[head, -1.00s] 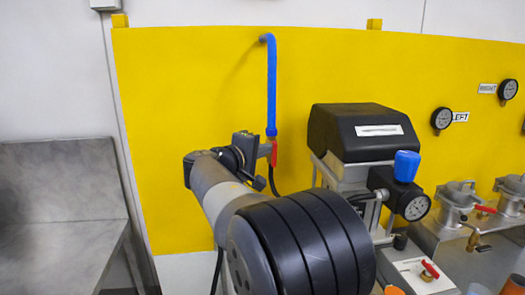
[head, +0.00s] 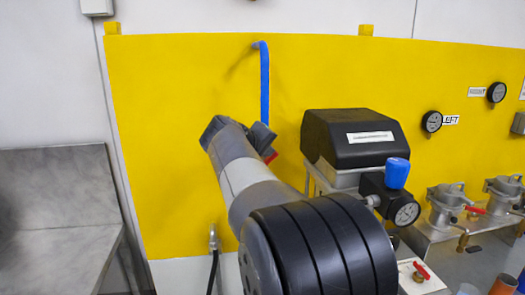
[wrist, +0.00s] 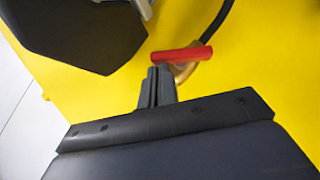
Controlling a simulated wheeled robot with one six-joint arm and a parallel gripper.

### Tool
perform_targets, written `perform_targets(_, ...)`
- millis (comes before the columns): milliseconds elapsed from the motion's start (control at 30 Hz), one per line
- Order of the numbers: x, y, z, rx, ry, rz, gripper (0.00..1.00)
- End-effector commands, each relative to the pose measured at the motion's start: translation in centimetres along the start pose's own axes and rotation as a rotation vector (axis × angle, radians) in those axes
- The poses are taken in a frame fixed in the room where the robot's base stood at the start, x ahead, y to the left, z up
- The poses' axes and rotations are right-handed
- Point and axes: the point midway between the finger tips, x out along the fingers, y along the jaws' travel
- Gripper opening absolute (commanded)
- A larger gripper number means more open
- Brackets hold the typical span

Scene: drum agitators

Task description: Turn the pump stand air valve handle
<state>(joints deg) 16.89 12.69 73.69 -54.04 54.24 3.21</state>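The red valve handle (wrist: 182,54) lies nearly level across the upper middle of the wrist view, with a brass-coloured valve body behind it. My gripper (wrist: 157,74) comes up from below, its fingers close together with only a thin gap. The fingertips are at the handle's left end, just under it; I cannot tell whether they touch. Nothing shows between the fingers. In the head view a small part of the red handle (head: 270,156) shows at the lower end of the blue pipe (head: 265,85); my wrist covers the rest.
The black-topped pump stand (head: 352,138) with a gauge and blue knob (head: 397,173) stands right of the valve. A hose fitting (head: 213,238) is low on the yellow wall panel (head: 170,120). A grey bench (head: 55,200) is at left.

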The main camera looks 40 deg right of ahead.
Motion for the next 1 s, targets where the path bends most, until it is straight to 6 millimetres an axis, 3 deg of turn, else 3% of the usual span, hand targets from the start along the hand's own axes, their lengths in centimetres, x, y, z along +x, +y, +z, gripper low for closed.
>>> perform_targets(167, 0.4, 0.7, 0.5, 0.105, -0.003, -0.098, 0.0)
perform_targets(1000, 1.7, 1.3, 1.8, 0.094, -0.001, -0.093, 0.0)
